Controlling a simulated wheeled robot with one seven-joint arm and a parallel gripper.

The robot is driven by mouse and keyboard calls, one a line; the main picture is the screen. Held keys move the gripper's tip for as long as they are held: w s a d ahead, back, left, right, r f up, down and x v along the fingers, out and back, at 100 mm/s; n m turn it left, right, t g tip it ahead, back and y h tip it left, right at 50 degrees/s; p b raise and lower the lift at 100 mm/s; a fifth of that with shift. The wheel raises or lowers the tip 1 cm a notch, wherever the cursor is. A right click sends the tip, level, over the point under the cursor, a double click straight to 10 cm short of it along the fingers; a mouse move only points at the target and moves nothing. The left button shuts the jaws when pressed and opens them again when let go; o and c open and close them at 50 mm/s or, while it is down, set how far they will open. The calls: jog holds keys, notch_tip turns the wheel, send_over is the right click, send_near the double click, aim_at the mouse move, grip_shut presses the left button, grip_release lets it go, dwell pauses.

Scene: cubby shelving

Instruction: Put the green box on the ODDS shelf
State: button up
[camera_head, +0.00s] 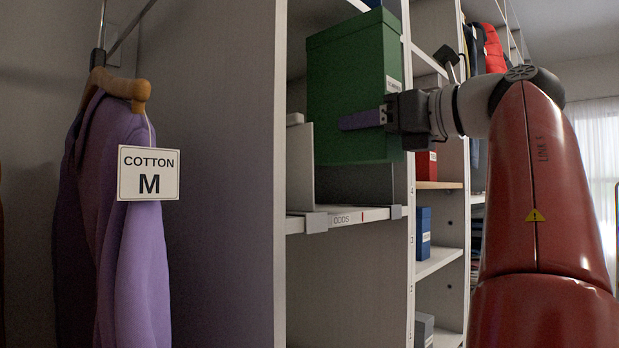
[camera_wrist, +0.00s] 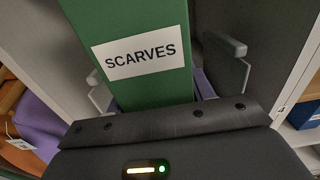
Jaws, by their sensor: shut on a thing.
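The green box (camera_head: 345,85) is held upright in front of the cubby opening, above the ODDS shelf (camera_head: 350,217), with a gap below it in the head view. In the wrist view the green box (camera_wrist: 135,30) shows a white SCARVES label. My gripper (camera_head: 375,118) is shut on the box, with a finger along its side. In the wrist view my gripper (camera_wrist: 160,95) has the box between its fingers. The ODDS label is on the shelf's front edge. The shelf's inner depth is partly hidden by the box.
A grey upright divider (camera_head: 300,165) stands at the left of the ODDS shelf, with clips on the front edge. A purple garment (camera_head: 130,240) with a COTTON M tag hangs at left. Red (camera_head: 426,165) and blue (camera_head: 423,233) boxes sit in the right cubbies.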

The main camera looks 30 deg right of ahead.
aim_at(318, 142)
jog(key=p+x, duration=0.1)
jog(key=x, duration=0.9)
jog(key=shift+w+a+r, duration=0.1)
jog(key=shift+w+a, duration=0.05)
jog(key=shift+w, duration=0.05)
jog(key=shift+f, duration=0.6)
jog(key=shift+s+f, duration=0.15)
jog(key=shift+f, duration=0.2)
jog(key=shift+f+b, duration=0.45)
jog(key=shift+f, duration=1.95)
jog(key=shift+w+f, duration=0.25)
jog(key=shift+f, duration=0.1)
